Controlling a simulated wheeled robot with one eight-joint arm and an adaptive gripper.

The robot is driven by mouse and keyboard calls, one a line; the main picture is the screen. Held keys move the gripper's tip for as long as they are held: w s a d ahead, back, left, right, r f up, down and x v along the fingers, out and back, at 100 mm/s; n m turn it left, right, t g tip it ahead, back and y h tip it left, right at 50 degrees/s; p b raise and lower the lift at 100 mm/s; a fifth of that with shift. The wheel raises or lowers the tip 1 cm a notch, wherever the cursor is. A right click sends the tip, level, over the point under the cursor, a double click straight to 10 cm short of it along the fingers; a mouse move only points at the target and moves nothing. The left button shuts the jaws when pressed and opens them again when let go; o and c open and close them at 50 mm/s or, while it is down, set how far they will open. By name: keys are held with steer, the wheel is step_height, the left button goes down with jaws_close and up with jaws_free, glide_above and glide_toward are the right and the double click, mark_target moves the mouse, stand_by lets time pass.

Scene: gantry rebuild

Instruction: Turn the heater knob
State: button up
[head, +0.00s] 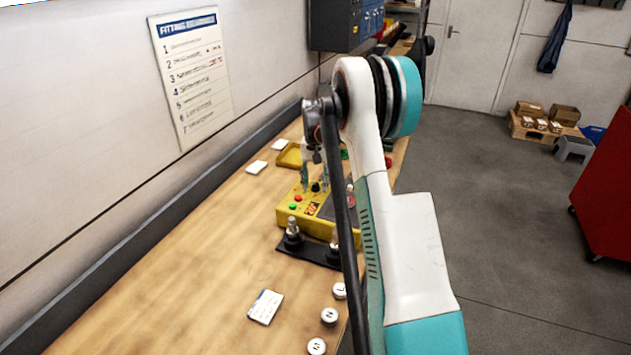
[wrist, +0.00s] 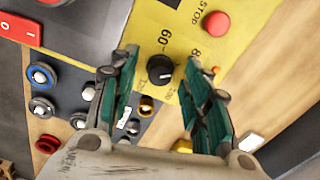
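The heater is a yellow box (head: 290,219) on the wooden bench, with buttons and a small display on its front. Its black knob (wrist: 160,69) shows in the wrist view on a yellow panel with printed numbers such as 60 and 80. In the head view the knob (head: 315,187) is small and dark. My gripper (wrist: 160,57) is open, with a teal finger on either side of the knob and gaps visible between. In the head view my gripper (head: 315,178) points down over the box; whether a finger touches the knob cannot be told.
A red STOP button (wrist: 215,23) is near the right finger. A black base with metal posts (head: 310,251) stands before the box. White lettered caps (head: 329,316) and a card (head: 265,307) lie nearer. A yellow tray (head: 289,156) is behind.

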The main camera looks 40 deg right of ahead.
mark_target(315, 184)
steer(key=shift+r, duration=0.1)
step_height(315, 184, up, 12)
stand_by(0.5)
stand_by(0.5)
